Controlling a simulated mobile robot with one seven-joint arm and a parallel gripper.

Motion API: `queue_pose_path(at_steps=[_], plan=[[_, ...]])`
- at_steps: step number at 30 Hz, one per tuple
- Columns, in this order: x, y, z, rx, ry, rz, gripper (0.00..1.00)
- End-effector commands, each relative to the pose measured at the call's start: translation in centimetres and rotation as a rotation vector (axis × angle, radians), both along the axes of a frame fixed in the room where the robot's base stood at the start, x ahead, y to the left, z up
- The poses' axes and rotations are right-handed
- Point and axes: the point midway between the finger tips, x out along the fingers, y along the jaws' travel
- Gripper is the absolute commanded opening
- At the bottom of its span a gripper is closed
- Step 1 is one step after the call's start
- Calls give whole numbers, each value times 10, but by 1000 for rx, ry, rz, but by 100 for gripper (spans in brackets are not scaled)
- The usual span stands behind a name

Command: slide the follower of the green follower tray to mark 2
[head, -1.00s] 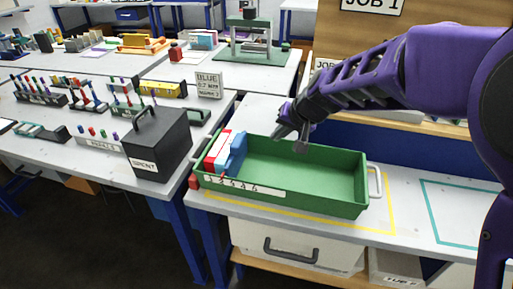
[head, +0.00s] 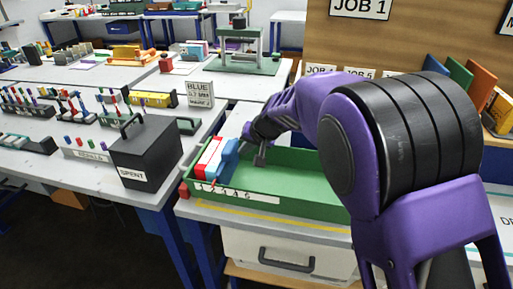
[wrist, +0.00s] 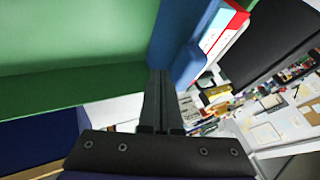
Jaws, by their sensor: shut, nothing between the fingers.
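The green tray (head: 290,200) stands on the bench, with a white strip of numbered marks (head: 225,192) on its near wall. Its blue follower (head: 225,160) stands upright near the tray's left end, beside white and red pieces; its lower edge is near the low marks, but I cannot tell the exact one. My gripper (head: 260,158) is shut and empty, just right of the follower, over the tray. In the wrist view, the closed fingers (wrist: 160,90) point at the tray beside the blue follower (wrist: 180,40). I cannot tell whether they touch it.
A black box marked SPENT (head: 146,155) stands on the neighbouring table to the left. A wooden board (head: 400,45) rises behind the bench. The tray right of my gripper looks empty, though my arm hides its right end.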

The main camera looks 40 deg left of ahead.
Motion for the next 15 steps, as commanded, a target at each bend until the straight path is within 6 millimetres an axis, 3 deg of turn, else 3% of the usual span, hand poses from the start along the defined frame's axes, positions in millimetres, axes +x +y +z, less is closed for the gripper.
queue_pose_path(at_steps=[15], plan=[[-6,10,0,-1,1,-2,0]])
